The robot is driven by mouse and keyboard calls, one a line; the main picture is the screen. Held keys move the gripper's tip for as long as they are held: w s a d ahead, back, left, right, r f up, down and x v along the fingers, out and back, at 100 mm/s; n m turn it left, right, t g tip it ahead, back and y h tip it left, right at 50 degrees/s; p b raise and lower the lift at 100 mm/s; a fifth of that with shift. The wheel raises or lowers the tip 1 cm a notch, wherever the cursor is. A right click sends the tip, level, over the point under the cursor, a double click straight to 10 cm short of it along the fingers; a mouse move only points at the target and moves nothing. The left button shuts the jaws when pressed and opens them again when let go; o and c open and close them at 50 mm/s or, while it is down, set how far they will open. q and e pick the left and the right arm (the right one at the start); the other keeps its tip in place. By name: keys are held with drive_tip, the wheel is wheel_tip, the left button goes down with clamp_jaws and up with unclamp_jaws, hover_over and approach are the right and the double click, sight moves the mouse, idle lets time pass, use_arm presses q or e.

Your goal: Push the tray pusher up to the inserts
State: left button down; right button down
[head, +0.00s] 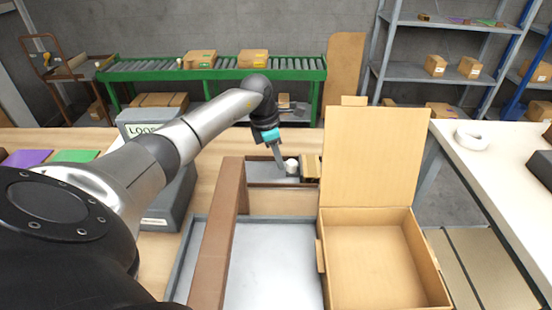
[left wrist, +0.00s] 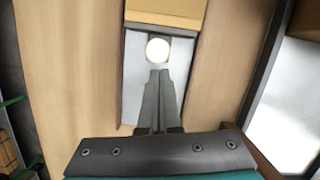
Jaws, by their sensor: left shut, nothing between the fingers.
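The narrow tray (head: 262,172) has a grey floor and a dark rim, and lies on the wooden table behind the large box. A round white knob (head: 291,166), seemingly the tray pusher's, stands in it; the knob also shows in the left wrist view (left wrist: 158,50). Tan block-like pieces (head: 310,168), likely the inserts, sit just right of the knob; a tan piece with a dark edge shows beyond it in the left wrist view (left wrist: 165,10). My left gripper (head: 281,168) is shut and empty, low over the tray, its tips (left wrist: 160,76) just short of the knob. Contact cannot be told.
A brown upright panel (head: 222,215) stands left of a grey-floored area (head: 270,265). An open cardboard box (head: 370,260) with a raised lid is at right. A grey bin (head: 165,205) stands behind my left arm. A white table (head: 500,170) is far right.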

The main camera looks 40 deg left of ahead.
sight(296, 164)
use_arm(q)
drive_tip(key=shift+w+d, duration=0.1)
drive_tip(key=w+d, duration=0.2)
drive_tip(key=d, duration=0.1)
drive_tip(key=shift+w+b, duration=0.3)
drive_tip(key=shift+w, duration=0.05)
